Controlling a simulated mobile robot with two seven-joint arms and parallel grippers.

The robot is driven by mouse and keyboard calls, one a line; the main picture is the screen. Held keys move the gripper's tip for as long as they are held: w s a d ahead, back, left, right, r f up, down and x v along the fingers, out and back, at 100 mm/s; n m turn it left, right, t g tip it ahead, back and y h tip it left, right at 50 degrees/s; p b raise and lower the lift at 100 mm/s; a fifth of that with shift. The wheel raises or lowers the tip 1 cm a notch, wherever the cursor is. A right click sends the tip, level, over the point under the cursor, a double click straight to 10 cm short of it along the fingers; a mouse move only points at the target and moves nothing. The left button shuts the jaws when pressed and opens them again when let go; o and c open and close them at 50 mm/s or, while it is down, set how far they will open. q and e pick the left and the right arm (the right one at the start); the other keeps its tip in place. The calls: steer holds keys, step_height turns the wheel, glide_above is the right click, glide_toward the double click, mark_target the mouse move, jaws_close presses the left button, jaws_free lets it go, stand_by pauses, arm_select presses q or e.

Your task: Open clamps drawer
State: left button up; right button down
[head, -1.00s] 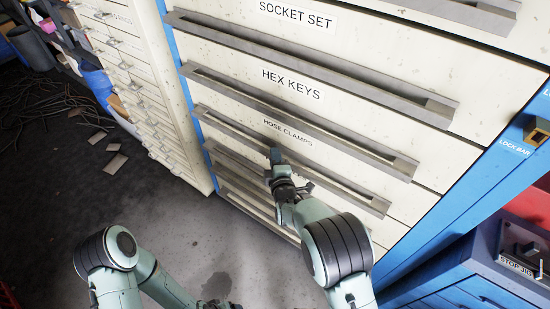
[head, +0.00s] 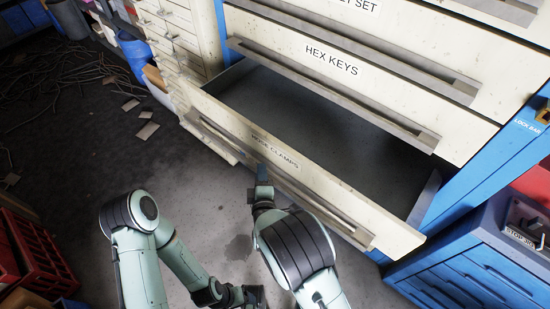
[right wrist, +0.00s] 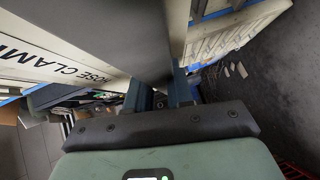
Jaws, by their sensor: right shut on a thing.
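The hose clamps drawer (head: 350,188) is pulled well out of the cabinet in the head view. Its inside (head: 300,110) shows a dark, bare floor. Its long grey handle (head: 317,203) runs along the cream front below the HOSE CLAMPS label. My right gripper (head: 262,175) is shut on this handle left of its middle, below the label. In the right wrist view, the handle (right wrist: 135,35) fills the top centre between the blue fingers (right wrist: 170,95), and the label is at left. My left gripper (head: 240,296) is low at the bottom edge, away from the drawer; its fingers are unclear.
The closed hex keys drawer (head: 400,105) is just above. Small drawers (head: 175,45) and a blue bin (head: 135,55) are at the left. A red crate (head: 30,255) is at lower left. Floor between is mostly clear.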

steer(key=shift+s+a, duration=0.7)
steer(key=shift+s, duration=0.25)
steer(key=shift+s+a, duration=0.65)
steer(key=shift+s, duration=0.3)
steer(key=c, duration=1.1)
jaws_free()
steer(key=p+v, duration=0.1)
steer(key=v, duration=1.2)
steer(key=shift+s, duration=0.15)
